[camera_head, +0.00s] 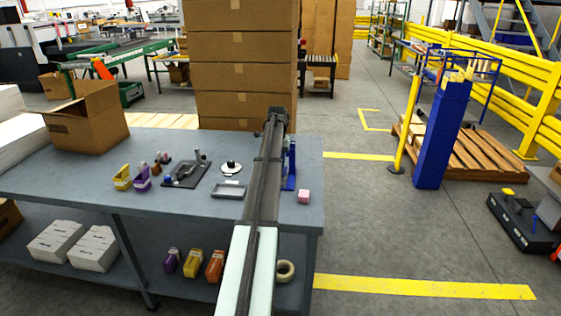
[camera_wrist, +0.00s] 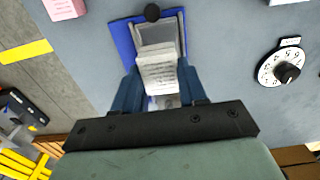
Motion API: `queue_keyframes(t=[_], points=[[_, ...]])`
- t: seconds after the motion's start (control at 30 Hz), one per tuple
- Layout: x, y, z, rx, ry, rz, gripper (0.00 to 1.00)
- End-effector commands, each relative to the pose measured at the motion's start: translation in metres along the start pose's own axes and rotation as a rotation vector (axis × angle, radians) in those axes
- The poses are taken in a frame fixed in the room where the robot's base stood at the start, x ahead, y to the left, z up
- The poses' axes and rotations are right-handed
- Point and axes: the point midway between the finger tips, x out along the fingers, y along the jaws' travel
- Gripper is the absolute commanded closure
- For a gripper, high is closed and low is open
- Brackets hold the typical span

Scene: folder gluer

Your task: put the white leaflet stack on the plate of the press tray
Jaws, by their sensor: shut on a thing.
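In the wrist view, my gripper (camera_wrist: 160,78) has its two blue fingers shut on the white leaflet stack (camera_wrist: 157,66), a small block with printed lines. Directly beyond the stack is the press tray (camera_wrist: 122,38), with a blue frame, a grey plate (camera_wrist: 158,33) and a black knob at its far end. The stack overlaps the plate in this view; I cannot tell whether it touches it. In the head view, a blue part of the tray (camera_head: 291,167) shows beside my arm. My arm hides the gripper and the stack there.
On the blue-grey table (camera_head: 75,180) are a pink block (camera_head: 303,196), a round white dial (camera_head: 231,168), a grey shallow tray (camera_head: 228,190) and a black device (camera_head: 186,172). Stacked brown cartons (camera_head: 240,75) stand behind. The table's right edge is close to the pink block.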

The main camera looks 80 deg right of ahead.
Motion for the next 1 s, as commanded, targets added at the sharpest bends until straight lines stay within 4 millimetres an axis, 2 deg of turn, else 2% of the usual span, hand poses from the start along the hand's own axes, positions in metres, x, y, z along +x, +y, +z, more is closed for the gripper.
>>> queue_keyframes(t=[0.7,1.0], points=[[0.049,0.000,0.000,-0.001,-0.001,0.000,0.88],[0.057,0.000,0.000,-0.001,0.000,0.000,0.88]])
